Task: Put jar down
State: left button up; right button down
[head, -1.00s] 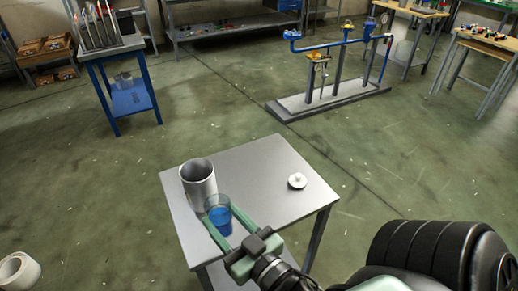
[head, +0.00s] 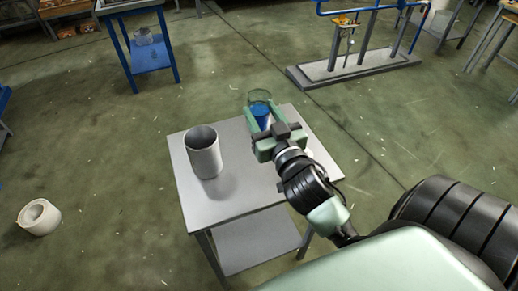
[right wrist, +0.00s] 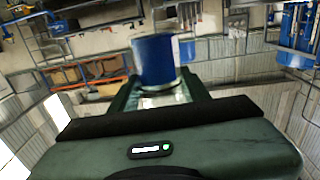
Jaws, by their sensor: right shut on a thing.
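The jar (head: 260,101) is clear glass with blue liquid in it. My right gripper (head: 263,124) is shut on it, one finger on each side. In the head view the jar shows against the far edge of the small grey table (head: 228,203); its base is hidden by the gripper, and I cannot tell its height above the tabletop. The right wrist view shows the blue of the jar (right wrist: 154,60) between the fingers (right wrist: 157,88). My left gripper is not in view.
A grey open cylinder (head: 204,154) stands at the table's left side. The tabletop's front is clear. A white roll (head: 39,218) lies on the floor at left. A blue table (head: 150,52) and a grey-based stand (head: 352,72) are farther back.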

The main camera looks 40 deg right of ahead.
jog(key=shift+f+b, duration=1.65)
jog(key=shift+f, duration=5.2)
jog(key=shift+f, duration=0.15)
jog(key=c, duration=0.7)
grip_release()
